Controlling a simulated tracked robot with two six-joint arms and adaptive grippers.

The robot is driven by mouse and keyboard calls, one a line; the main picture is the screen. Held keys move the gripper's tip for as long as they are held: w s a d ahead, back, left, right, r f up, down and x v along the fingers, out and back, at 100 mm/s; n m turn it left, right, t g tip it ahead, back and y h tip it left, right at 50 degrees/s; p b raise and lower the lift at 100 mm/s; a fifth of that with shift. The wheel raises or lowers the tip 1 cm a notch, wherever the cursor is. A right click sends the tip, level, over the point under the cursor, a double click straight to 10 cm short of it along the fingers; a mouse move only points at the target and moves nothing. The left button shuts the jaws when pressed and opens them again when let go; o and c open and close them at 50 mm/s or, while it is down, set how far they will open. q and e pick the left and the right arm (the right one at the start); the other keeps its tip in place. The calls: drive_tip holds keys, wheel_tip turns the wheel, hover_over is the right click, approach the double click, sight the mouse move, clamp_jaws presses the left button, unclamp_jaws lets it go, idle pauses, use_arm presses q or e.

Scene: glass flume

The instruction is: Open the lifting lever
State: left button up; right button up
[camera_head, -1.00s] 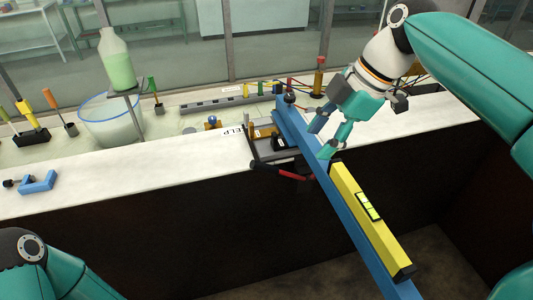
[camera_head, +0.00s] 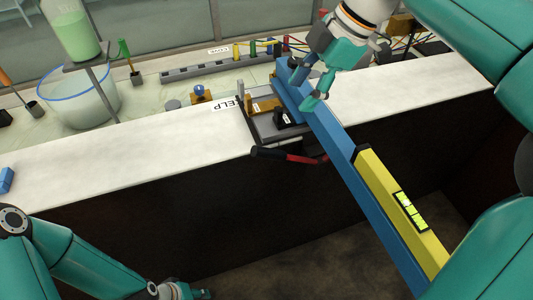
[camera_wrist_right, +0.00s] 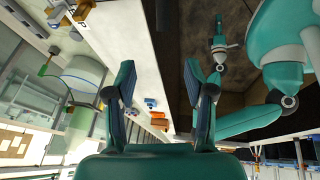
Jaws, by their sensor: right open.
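A lever with a black end and a red part (camera_head: 300,159) sticks out over the bench's front edge, below a small dark mechanism (camera_head: 270,125). A long blue beam (camera_head: 345,170) slopes past its right side. My right gripper (camera_head: 308,88) is above the beam's upper end, apart from the lever. In the right wrist view its two fingers (camera_wrist_right: 167,88) are spread with nothing between them. My left gripper (camera_head: 180,291) is low at the bottom edge, partly cut off, so its jaws are unclear. The lever cannot be made out in the right wrist view.
A yellow spirit level (camera_head: 405,205) lies along the blue beam. A grey rail (camera_head: 215,66) lies farther back. The bench front is clear left of the lever.

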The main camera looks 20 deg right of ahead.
drive_tip(key=b, duration=0.4)
approach(270, 150)
drive_tip(key=x, duration=1.1)
drive_tip(key=shift+f, duration=0.2)
clamp_jaws()
